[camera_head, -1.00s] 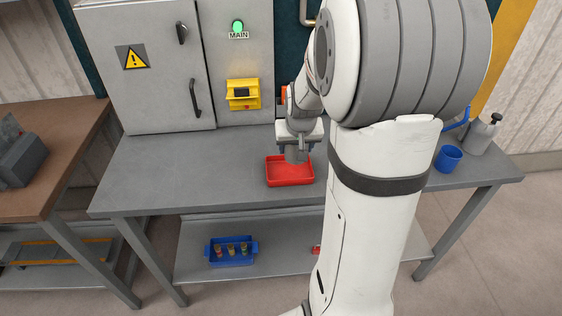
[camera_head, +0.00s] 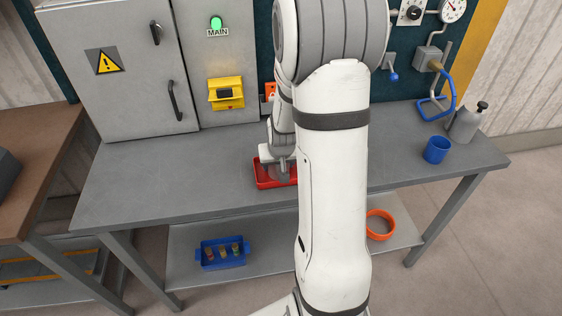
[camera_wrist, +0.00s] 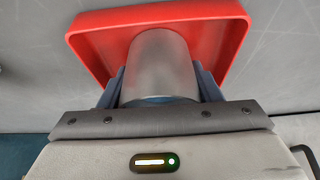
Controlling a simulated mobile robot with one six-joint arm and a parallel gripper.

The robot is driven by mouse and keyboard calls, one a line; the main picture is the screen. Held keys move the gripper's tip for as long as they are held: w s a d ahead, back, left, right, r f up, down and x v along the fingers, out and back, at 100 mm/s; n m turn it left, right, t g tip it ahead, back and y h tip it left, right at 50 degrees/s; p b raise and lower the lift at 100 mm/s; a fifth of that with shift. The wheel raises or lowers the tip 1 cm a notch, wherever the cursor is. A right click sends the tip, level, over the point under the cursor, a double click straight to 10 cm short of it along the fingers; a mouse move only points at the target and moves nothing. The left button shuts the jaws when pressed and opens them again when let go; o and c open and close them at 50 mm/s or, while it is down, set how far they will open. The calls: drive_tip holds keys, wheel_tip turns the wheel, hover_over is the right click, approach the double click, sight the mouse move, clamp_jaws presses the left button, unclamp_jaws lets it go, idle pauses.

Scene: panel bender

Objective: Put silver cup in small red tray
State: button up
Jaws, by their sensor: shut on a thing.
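The silver cup (camera_wrist: 159,68) is between the two fingers of my gripper (camera_wrist: 160,88) in the wrist view. My gripper is shut on it. The small red tray (camera_wrist: 90,52) lies behind the cup in that view, with its rim on both sides and beyond. In the head view the red tray (camera_head: 263,177) is on the grey table, and my gripper (camera_head: 281,172) is over it, low down. My arm hides the right part of the tray. I cannot tell whether the cup touches the tray floor.
The table's left part is clear.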

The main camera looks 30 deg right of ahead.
drive_tip(key=shift+r, duration=0.1)
drive_tip(key=shift+f, duration=0.25)
drive_tip(key=o, duration=1.2)
drive_tip(key=shift+r, duration=0.1)
drive_tip(key=shift+c, duration=0.2)
drive_tip(key=b+v, duration=0.1)
drive_tip(key=v, duration=1)
drive_tip(key=s+a+r+n, duration=0.1)
drive_tip(key=s+a+r, duration=0.2)
drive_tip(key=s+a, duration=0.3)
drive_tip(key=s+a+r+n+g+y, duration=0.1)
drive_tip(key=s+a+r, duration=0.3)
drive_tip(key=s, duration=0.6)
drive_tip(key=shift+a+n, duration=0.6)
drive_tip(key=shift+a, duration=0.35)
